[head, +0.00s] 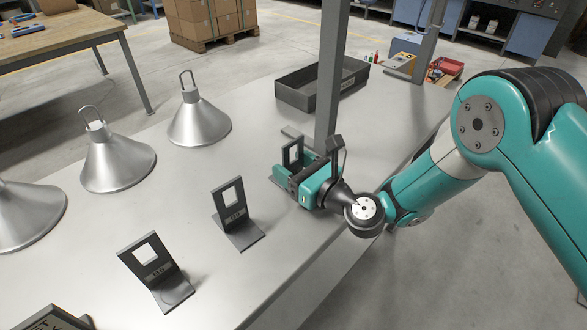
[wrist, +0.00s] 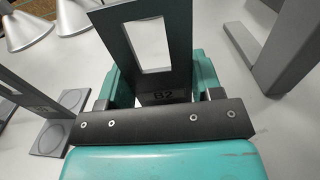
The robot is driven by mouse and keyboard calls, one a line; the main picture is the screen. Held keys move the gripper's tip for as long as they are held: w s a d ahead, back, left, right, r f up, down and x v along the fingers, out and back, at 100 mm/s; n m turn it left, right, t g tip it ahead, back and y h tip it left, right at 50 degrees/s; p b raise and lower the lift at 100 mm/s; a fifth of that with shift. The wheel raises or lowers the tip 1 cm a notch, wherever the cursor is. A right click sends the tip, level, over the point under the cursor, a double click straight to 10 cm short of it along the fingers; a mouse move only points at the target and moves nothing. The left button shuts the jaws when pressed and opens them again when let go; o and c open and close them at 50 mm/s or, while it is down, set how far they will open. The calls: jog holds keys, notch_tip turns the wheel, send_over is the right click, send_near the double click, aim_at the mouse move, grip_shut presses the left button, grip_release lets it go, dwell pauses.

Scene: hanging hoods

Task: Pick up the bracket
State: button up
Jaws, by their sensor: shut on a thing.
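The bracket (wrist: 180,62) in my gripper is a dark grey upright plate with a square window and the label B2. In the head view the same bracket (head: 293,153) stands mostly hidden behind my gripper (head: 291,178). In the wrist view my gripper (wrist: 158,90) is shut on the plate, with a teal jaw on each side of it. The bracket's foot is hidden, so I cannot tell whether it touches the table. Two similar brackets stand to the left, one near (head: 236,213) and one farther forward (head: 157,270).
A grey post (head: 331,75) rises close behind my gripper. Three silver hoods (head: 200,124) with loops stand along the table's left side. A dark tray (head: 322,84) lies at the far end. Part of another dark object (head: 55,318) shows at the bottom left. The table (head: 225,275) is clear between these.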

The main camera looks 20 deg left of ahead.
notch_tip(320, 180, up, 20)
jog(key=p, duration=0.4)
